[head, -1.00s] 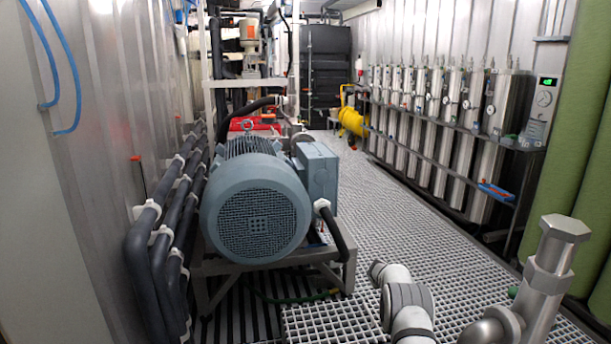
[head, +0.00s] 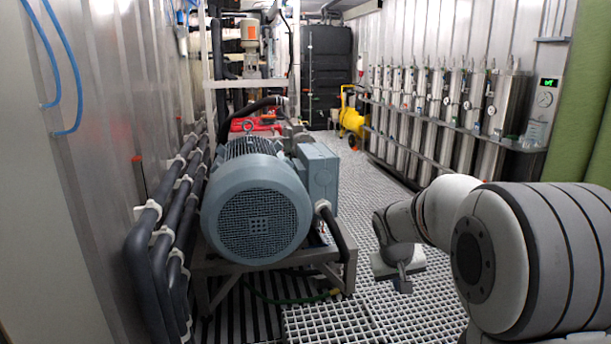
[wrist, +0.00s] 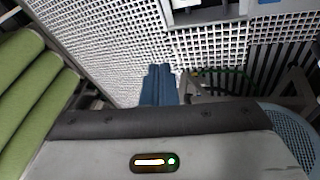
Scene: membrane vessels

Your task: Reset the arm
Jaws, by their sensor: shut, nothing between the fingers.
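My gripper (head: 402,284) hangs at the end of my arm, pointing down over the white floor grating, to the right of the big motor. In the wrist view its two blue fingers (wrist: 158,86) are together with nothing between them. The grating lies beyond their tips. The fingers touch nothing that I can see. My arm crosses the lower right of the head view and hides part of the floor and the lower right wall.
A large blue-grey motor (head: 258,212) stands on a metal frame left of my gripper. Steel membrane vessels (head: 472,100) line the right wall, with green rolls (head: 590,110) nearer. Dark pipes (head: 150,235) run along the left wall. The grated aisle (head: 352,185) looks clear towards the back.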

